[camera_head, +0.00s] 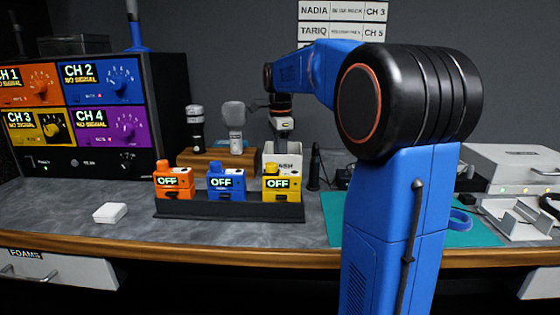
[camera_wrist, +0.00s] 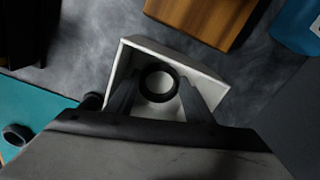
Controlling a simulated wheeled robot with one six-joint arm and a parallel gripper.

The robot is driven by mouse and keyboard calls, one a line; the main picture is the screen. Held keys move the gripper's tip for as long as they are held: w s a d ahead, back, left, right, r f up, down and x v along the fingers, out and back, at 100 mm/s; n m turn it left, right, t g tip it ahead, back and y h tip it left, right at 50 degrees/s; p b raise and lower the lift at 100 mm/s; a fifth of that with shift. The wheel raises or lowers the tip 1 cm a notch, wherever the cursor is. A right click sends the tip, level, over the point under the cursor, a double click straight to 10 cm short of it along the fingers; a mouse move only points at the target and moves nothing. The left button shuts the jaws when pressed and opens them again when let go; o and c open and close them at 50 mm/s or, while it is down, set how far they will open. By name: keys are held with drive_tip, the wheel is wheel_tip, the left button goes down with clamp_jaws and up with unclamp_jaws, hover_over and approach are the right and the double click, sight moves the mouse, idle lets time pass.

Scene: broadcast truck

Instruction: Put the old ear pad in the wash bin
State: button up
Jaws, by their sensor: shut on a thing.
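The old ear pad, a black ring (camera_wrist: 158,66), shows between the two dark fingers of my gripper (camera_wrist: 157,88) in the wrist view. My gripper is shut on it. Below and around it in that view is the open white wash bin (camera_wrist: 205,76), seen from above. The ear pad appears over the bin's opening; its exact height cannot be told. In the head view my gripper (camera_head: 283,130) is above the white wash bin (camera_head: 291,168), which stands at the back of the desk, partly hidden by the yellow pack. I cannot make out the ear pad there.
Orange, blue and yellow packs (camera_head: 228,186) stand in a dark rack before the bin. Microphones (camera_head: 235,122) stand on a wooden block (camera_head: 205,160) left of it. A teal mat (camera_head: 480,232) with a blue ring (camera_head: 459,220) lies right. A small white box (camera_head: 110,213) sits left.

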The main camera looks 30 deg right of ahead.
drive_tip(key=shift+f, duration=0.1)
drive_tip(key=o, duration=0.7)
drive_tip(key=shift+o, duration=0.2)
wheel_tip(320, 180, up, 12)
idle(0.6)
